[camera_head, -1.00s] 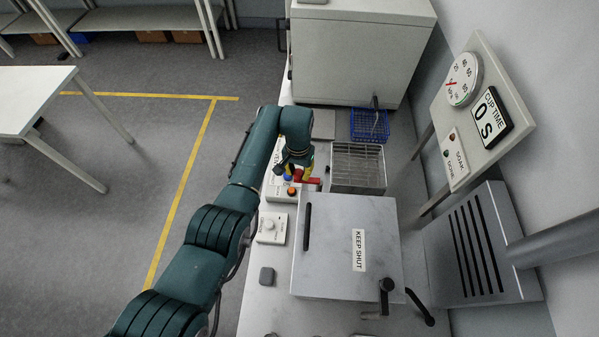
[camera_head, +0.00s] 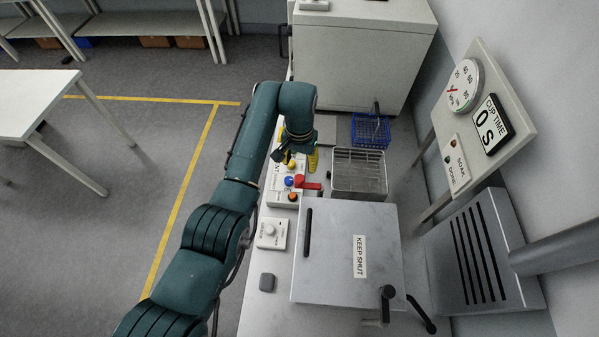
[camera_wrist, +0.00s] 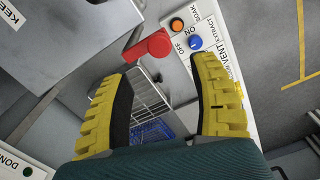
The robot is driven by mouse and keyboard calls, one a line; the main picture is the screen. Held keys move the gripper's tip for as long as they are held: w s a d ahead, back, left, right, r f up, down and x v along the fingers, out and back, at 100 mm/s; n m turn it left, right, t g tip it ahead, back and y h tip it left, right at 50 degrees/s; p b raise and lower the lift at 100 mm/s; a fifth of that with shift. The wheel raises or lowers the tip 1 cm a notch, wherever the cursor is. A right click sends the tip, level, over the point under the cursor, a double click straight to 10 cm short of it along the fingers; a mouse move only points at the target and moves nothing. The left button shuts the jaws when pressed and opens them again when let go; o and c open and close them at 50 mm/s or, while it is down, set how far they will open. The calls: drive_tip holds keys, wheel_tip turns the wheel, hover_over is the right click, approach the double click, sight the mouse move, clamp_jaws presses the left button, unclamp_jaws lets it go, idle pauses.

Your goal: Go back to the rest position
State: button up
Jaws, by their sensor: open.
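My gripper (camera_head: 302,160) is in the middle of the head view, above the bench by the switch panel. In the wrist view, its two yellow fingers (camera_wrist: 165,105) are spread wide with nothing between them, so it is open. The switch panel (camera_head: 274,200) carries a blue knob (camera_head: 288,181), an orange button (camera_head: 293,197) and a red handle (camera_head: 308,183) at its right side. The red handle also shows in the wrist view (camera_wrist: 152,46), apart from the fingers. My arm reaches up from the lower left.
A closed box with a "KEEP SHUT" lid (camera_head: 335,250) stands nearest. Behind it are a wire rack (camera_head: 358,173), a blue basket (camera_head: 370,130) and a large grey cabinet (camera_head: 360,60). A gauge board (camera_head: 490,85) stands right. The floor left of the bench is clear.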

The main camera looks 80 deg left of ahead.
wheel_tip(320, 180, up, 4)
drive_tip(key=shift+f, duration=0.15)
idle(0.5)
